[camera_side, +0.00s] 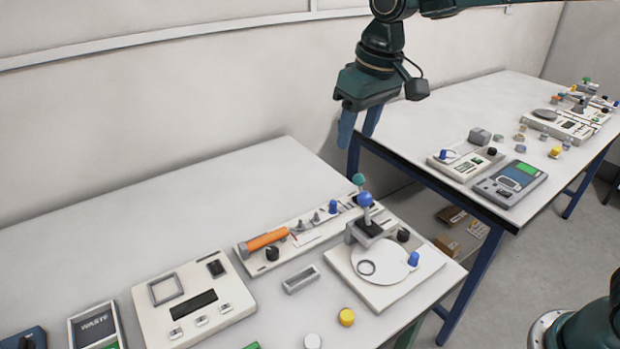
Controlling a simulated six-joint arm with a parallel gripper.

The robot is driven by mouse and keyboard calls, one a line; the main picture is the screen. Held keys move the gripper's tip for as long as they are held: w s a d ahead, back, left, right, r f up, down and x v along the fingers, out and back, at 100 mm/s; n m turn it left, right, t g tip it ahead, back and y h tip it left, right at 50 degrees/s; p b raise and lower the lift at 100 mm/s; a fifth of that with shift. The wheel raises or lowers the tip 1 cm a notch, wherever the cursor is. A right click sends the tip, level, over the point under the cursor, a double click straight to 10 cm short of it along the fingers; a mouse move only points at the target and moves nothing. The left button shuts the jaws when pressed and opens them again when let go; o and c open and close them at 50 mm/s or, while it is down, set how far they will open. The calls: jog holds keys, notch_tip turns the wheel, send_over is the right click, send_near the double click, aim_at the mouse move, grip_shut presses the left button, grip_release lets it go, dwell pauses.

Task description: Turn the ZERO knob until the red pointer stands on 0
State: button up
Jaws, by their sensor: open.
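My gripper (359,129) hangs in the air above the gap behind the near table, fingers apart and empty, well above the instruments. On the near table stands a white instrument (378,292) with a round pale disc, a blue knob (413,259) at its right, a black knob (403,235) behind, and a blue ball-topped post. Another white unit (447,168) on the far table has a small dial, a blue knob (442,155) and a black knob (491,151). The ZERO label and the red pointer are too small to make out, so I cannot tell which knob is ZERO.
A yellow cap (346,317) and a white cap (312,341) lie in front. The near table's back left is clear.

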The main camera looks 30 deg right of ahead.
jog(key=w+a+f+g, duration=0.1)
jog(key=w+a+f, duration=0.6)
jog(key=n+g, duration=0.1)
send_over(272, 250)
notch_tip(272, 250, down, 9)
jog(key=shift+r+h, duration=0.1)
jog(key=shift+h, duration=0.2)
notch_tip(272, 250, down, 14)
jog(key=shift+r, duration=0.1)
jog(key=c, duration=1)
